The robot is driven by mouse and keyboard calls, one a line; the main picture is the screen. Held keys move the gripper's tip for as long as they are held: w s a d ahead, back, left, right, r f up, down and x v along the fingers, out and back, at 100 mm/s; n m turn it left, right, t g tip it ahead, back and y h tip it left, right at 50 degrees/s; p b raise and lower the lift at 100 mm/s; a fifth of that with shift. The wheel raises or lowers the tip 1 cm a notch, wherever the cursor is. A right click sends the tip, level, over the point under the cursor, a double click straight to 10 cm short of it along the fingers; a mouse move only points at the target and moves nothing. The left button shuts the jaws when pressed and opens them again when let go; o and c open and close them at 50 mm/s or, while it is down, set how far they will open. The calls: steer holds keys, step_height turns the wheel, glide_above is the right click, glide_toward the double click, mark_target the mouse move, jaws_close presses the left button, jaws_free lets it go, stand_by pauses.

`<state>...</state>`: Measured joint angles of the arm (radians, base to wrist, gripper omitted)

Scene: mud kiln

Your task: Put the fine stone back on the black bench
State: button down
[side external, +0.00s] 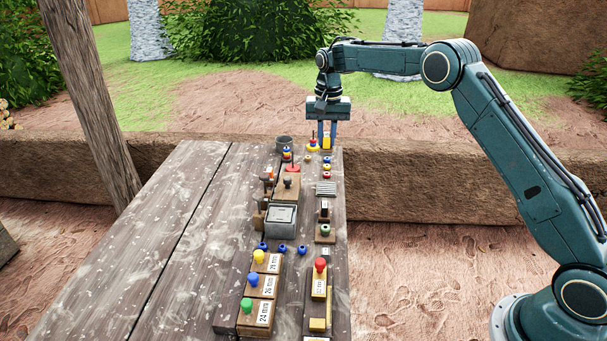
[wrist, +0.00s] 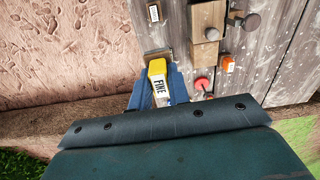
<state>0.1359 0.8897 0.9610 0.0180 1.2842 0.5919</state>
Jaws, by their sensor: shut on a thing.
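The fine stone is a yellow block with a white label reading FINE (wrist: 158,84). It sits between the two fingers of my gripper (wrist: 159,92), which is shut on it. In the side view the stone (side external: 327,143) shows as a small yellow patch between the fingertips (side external: 327,141), low over the far right end of the plank table. Whether it touches the table I cannot tell. A brownish block (wrist: 157,54) lies just past the stone's far end in the wrist view. I cannot pick out the black bench with certainty.
The plank table (side external: 150,235) is clear on its left. Its right side is crowded: a dark cup (side external: 284,142), coloured rings (side external: 327,167), a grey box (side external: 281,221), a ridged grey plate (side external: 325,188), a red-knobbed block (side external: 319,280) and size-labelled knobbed blocks (side external: 262,286).

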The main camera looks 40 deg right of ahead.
steer(key=shift+w+d+r, duration=0.1)
steer(key=shift+d+r, duration=0.15)
step_height(320, 180, down, 16)
steer(key=shift+r, duration=0.15)
stand_by(0.5)
steer(key=shift+f, duration=2.15)
steer(key=shift+f, duration=0.1)
steer(key=c, duration=1.3)
jaws_free()
